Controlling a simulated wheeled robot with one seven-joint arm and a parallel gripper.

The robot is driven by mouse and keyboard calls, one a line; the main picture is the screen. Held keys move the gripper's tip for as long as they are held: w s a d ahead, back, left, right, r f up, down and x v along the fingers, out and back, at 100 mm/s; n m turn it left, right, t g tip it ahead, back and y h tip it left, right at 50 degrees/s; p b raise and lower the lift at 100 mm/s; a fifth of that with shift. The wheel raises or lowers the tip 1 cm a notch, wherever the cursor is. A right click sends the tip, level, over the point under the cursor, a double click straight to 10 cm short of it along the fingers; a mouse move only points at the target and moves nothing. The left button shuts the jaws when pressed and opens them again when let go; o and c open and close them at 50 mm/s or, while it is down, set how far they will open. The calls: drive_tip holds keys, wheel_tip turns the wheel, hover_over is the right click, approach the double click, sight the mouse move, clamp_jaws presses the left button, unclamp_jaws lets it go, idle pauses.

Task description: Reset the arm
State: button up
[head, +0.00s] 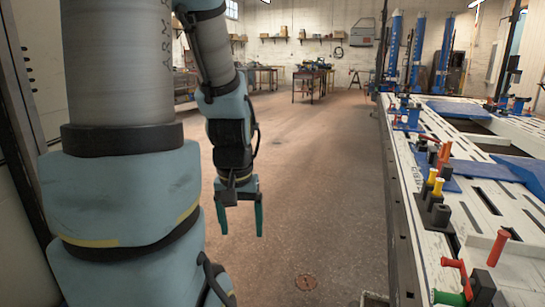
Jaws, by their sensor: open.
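My gripper (241,218) hangs at the end of my arm, left of the picture's middle. Its two green fingers point down and stand apart with nothing between them. The forearm comes down from the top, and the gripper is over open floor, clear of the bench. The large upper links of my arm fill the left side of the picture.
A long white frame bench (445,262) runs along the right side, with clamps and red, yellow and green handles on it. Blue posts (418,52) stand at its far end. A work table (309,78) stands far back. The brown floor (318,170) between is clear.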

wheel_tip(320, 180, up, 24)
drive_tip(key=p, duration=2.2)
drive_tip(key=shift+f, duration=0.2)
